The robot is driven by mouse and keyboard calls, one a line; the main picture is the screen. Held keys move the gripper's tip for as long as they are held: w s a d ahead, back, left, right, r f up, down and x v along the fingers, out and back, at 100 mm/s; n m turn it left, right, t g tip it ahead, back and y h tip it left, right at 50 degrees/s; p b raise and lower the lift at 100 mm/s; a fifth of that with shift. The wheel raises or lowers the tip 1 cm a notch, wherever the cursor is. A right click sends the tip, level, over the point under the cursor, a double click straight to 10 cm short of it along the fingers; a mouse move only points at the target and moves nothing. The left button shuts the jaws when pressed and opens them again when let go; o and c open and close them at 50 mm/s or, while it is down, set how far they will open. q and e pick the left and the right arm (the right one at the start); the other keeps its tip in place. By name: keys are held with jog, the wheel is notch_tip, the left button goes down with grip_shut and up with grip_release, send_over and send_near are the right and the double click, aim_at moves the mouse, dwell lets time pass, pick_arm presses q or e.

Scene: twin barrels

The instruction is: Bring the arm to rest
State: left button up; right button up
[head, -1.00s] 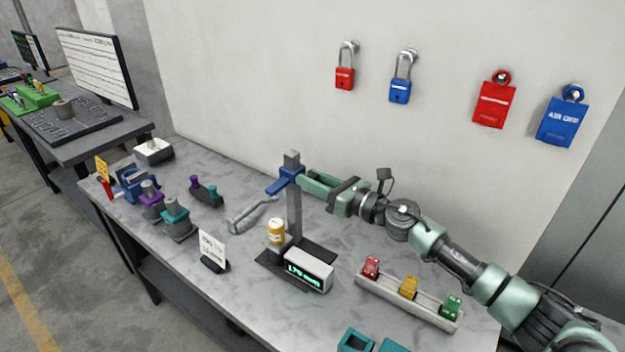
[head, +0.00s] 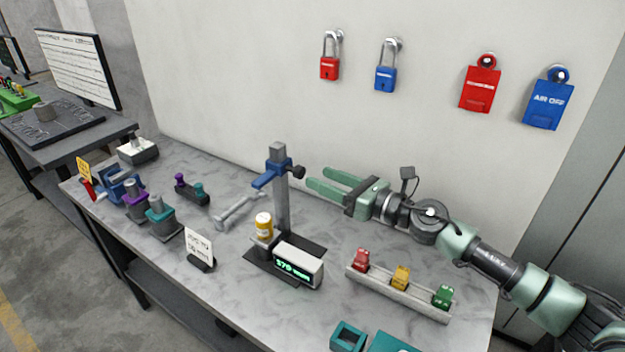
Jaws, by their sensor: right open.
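My right arm comes in from the lower right in the head view. Its green right gripper (head: 330,185) points left, open and empty. The fingertips are a little to the right of the grey post of a stand (head: 281,205), apart from its blue arm (head: 268,178) and dark knob (head: 296,172). A yellow-and-white cylinder (head: 264,226) stands on the stand, left of a display box (head: 298,266) with green digits. My left gripper does not show.
A rack (head: 395,293) with red, yellow and green pieces lies below my right arm. Purple and teal barrel-like parts (head: 160,217) stand at the left of the marble bench. Padlocks and tags (head: 385,79) hang on the wall. A sign card (head: 199,245) stands near the front edge.

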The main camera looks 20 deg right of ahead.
jog(key=shift+s+d, duration=0.1)
jog(key=shift+s, duration=0.1)
dwell(0.3)
